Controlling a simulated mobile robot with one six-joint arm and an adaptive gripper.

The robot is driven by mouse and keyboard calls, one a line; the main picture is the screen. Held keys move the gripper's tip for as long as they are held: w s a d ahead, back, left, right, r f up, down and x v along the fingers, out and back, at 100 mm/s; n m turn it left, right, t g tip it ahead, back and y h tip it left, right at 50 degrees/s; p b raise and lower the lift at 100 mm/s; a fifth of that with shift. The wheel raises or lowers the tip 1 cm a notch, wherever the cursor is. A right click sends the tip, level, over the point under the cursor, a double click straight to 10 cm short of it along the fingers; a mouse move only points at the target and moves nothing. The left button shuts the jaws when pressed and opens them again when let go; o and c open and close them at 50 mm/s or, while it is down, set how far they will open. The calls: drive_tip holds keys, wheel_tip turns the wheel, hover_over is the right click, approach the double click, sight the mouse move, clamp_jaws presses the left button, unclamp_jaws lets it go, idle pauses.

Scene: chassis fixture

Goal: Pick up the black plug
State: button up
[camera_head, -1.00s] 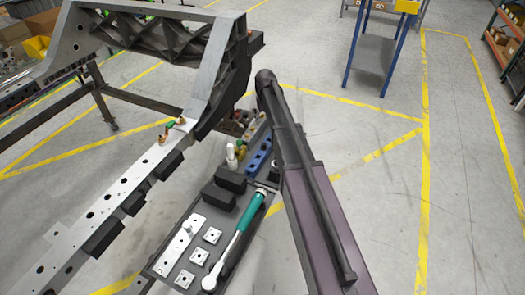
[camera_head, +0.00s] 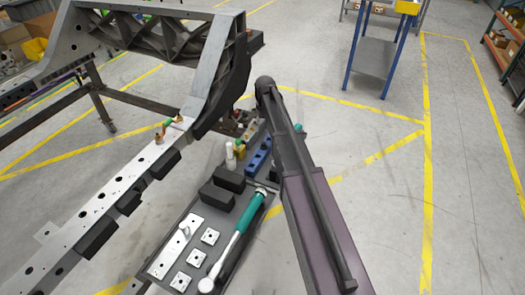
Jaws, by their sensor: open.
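Two black blocks lie side by side on the dark tray (camera_head: 217,262), an upper one (camera_head: 229,179) and a lower one (camera_head: 216,196). More black blocks (camera_head: 164,164) sit along the right edge of the metal chassis rail (camera_head: 108,200). I cannot tell which of these pieces is the black plug. My arm rises from the bottom right and bends at its top, right of the tray. My gripper is not visible; the arm hides the space behind it.
The tray also holds a teal-handled wrench (camera_head: 243,228), a metal plate (camera_head: 175,248), small square plates, white bottles and a blue block (camera_head: 258,156). The chassis frame (camera_head: 215,60) stands at left. Open floor lies right, with a blue-legged cart (camera_head: 375,55) behind.

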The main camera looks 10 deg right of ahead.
sight(264, 143)
drive_tip(key=shift+f+b, duration=1.95)
drive_tip(key=shift+f, duration=0.35)
drive_tip(key=shift+a+f+b, duration=0.15)
drive_tip(key=shift+f+b, duration=2.45)
drive_tip(key=shift+b, duration=0.05)
drive_tip(key=c, duration=0.9)
drive_tip(key=shift+o, duration=0.2)
